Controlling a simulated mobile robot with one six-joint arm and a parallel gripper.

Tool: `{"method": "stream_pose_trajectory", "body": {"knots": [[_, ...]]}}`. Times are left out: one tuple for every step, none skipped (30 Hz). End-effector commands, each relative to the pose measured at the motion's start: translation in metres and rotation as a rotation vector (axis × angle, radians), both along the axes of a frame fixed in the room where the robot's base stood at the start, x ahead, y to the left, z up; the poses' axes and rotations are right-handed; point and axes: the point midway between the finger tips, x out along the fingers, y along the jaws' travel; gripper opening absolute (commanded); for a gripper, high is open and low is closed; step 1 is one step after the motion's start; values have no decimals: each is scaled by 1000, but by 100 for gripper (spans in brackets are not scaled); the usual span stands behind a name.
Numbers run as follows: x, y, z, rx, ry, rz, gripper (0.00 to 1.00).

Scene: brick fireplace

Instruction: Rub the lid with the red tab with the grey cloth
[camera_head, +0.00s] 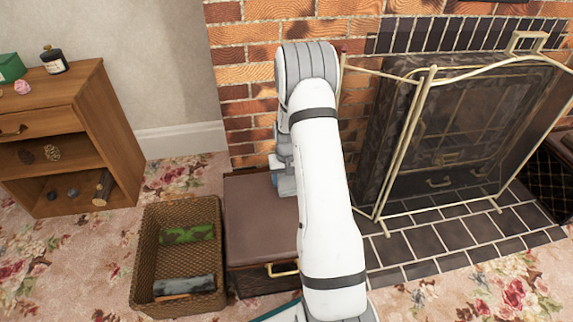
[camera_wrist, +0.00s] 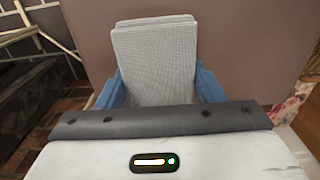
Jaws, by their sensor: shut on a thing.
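A folded grey cloth (camera_wrist: 155,62) with a waffle weave is held between the blue fingers of my gripper (camera_wrist: 160,88) in the wrist view. The gripper is shut on it. Behind the cloth is the flat brown lid (camera_wrist: 250,45) of a chest; I cannot tell whether the cloth touches it. In the head view the brown lid (camera_head: 258,213) lies closed on a dark chest with a brass handle, left of my arm. My arm hides its right part and most of the gripper. No red tab shows in either view.
A wicker basket (camera_head: 137,255) with a green item and a dark roll stands left of the chest. A wooden shelf unit (camera_head: 103,125) is farther left. A brass fire screen (camera_head: 402,150) stands on dark tiles at right. The brick wall (camera_head: 240,85) is behind the chest.

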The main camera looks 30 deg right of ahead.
Motion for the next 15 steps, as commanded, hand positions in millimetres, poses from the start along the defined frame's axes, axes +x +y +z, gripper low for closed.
{"method": "stream_pose_trajectory", "body": {"knots": [[0, -1, 9, 0, -1, -1, 36], [0, 0, 11, 0, -1, -1, 36], [0, 0, 15, -1, -2, -1, 36], [0, 0, 18, -1, -2, -1, 36], [0, 0, 21, -1, -2, 0, 36], [0, 0, 24, -1, -2, 0, 36], [0, 0, 27, -1, -2, -1, 36], [0, -1, 30, -1, -2, -1, 36], [0, -1, 33, -1, -2, -1, 36], [0, -1, 36, -1, -2, -1, 36], [0, -1, 38, 0, -1, -1, 36], [0, -1, 42, 0, -1, -1, 36], [0, -1, 44, 0, -1, -1, 36], [0, -1, 46, 0, -1, -1, 36], [0, -1, 48, 0, 0, -1, 36]]}}
